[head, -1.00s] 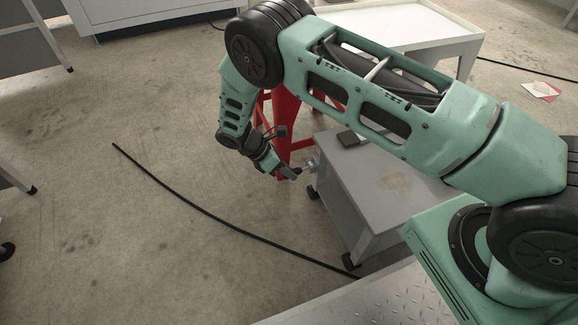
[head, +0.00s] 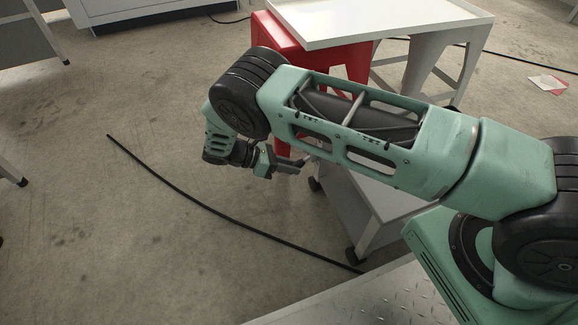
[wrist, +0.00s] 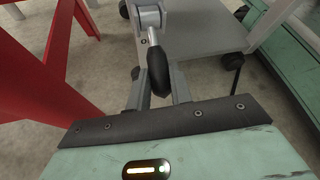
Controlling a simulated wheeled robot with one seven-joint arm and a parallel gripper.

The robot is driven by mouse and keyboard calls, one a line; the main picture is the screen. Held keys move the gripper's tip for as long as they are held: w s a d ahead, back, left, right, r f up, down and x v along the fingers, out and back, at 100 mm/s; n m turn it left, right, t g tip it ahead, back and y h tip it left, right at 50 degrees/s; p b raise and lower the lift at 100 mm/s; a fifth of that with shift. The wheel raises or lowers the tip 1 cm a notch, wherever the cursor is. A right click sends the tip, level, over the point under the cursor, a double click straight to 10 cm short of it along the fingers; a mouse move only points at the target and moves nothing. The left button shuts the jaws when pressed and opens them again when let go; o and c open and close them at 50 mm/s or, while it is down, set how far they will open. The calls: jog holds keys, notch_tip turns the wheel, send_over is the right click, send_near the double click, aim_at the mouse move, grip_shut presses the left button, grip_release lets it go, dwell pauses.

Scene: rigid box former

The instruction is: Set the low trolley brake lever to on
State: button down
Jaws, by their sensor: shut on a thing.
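The low grey trolley (head: 365,215) stands on casters below my arm, which hides much of its top. In the wrist view its grey side and shelf (wrist: 207,30) show behind the lever. The brake lever (wrist: 158,70) has a black grip on a short metal rod, hanging from a grey pivot bracket (wrist: 149,16) at the trolley's edge. My gripper (wrist: 160,88) has its fingers on either side of the black grip and is shut on it. In the head view my gripper (head: 298,164) is at the trolley's left end; the lever is hard to make out there. No on/off marking is readable.
A red stand (head: 285,45) and a white table (head: 380,22) are behind the trolley. In the wrist view red legs (wrist: 60,45) are close on the left. A black cable (head: 200,204) lies on the floor; the floor to the left is otherwise clear.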

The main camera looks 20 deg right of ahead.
jog(key=c, duration=1.3)
grip_release()
jog(key=shift+o, duration=0.2)
jog(key=p+v, duration=0.1)
jog(key=v, duration=1.1)
